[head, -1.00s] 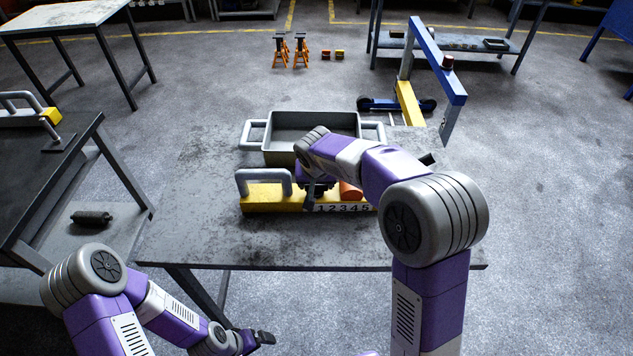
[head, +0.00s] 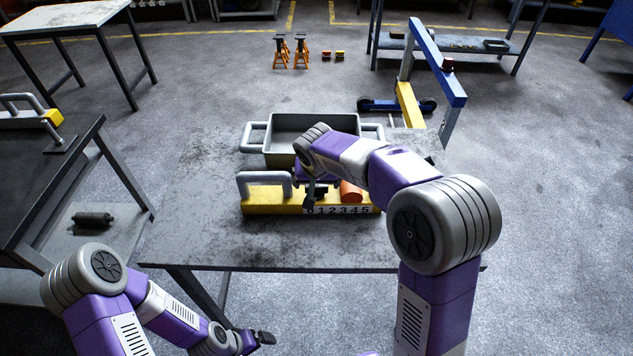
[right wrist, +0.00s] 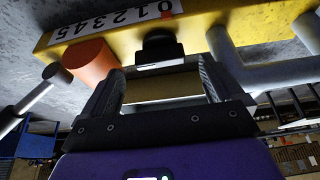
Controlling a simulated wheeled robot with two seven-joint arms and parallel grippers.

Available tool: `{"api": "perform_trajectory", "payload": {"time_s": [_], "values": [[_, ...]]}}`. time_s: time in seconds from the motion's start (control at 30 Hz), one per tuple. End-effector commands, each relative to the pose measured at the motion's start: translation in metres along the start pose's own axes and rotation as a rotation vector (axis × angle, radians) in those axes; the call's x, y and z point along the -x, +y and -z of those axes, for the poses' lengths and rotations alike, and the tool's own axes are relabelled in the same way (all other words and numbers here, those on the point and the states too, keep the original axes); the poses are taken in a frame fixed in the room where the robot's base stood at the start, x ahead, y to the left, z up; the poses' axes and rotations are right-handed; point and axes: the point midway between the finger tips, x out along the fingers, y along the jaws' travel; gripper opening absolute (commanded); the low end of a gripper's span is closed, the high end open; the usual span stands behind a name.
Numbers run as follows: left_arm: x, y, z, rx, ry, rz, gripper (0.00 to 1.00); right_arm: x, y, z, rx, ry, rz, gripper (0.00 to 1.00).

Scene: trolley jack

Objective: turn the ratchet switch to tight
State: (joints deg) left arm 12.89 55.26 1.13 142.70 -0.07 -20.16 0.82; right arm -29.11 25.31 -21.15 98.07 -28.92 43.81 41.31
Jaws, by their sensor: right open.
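The yellow bar-shaped device (head: 270,205) lies on the table with a grey handle (head: 264,176) at its left end. It carries a white scale with digits 0 to 5 (head: 340,210) and an orange cylinder (head: 350,191). In the right wrist view, a black switch knob (right wrist: 160,48) stands out from the yellow body (right wrist: 205,18), beside the orange cylinder (right wrist: 90,62). My right gripper (head: 312,192) is over the device. Its fingers (right wrist: 160,82) are open, with the knob just beyond the gap between the tips. My left gripper (head: 264,338) hangs low, away from the table; its jaws are unclear.
A grey tray with side handles (head: 275,150) stands right behind the device. The worn table (head: 200,235) is clear to the left and front. A blue and yellow crane-like stand (head: 436,62) rises behind the table. A dark bench (head: 60,170) stands at left.

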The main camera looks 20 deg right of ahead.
Motion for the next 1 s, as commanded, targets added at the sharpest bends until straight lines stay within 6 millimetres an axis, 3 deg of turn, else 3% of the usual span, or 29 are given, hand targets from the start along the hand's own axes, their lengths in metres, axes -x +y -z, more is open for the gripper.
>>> {"api": "perform_trajectory", "payload": {"time_s": [0.1, 0.3, 0.87, 1.0], "values": [[0.009, 0.003, 0.0, 0.0, 0.0, 0.0, 1.0, 0.025, -0.001, 0.001, 0.0, 0.001, 0.002, 0.94], [0.014, 0.005, -0.001, 0.0, 0.0, 0.0, 1.0, 0.046, -0.001, 0.0, 0.0, 0.0, 0.001, 0.94], [0.015, 0.005, -0.001, 0.0, 0.0, 0.0, 1.0, 0.049, 0.0, 0.0, 0.0, 0.0, 0.0, 0.94], [0.029, 0.011, -0.001, 0.0, 0.0, 0.0, 1.0, 0.063, 0.0, 0.006, 0.0, 0.0, 0.0, 0.94]]}}
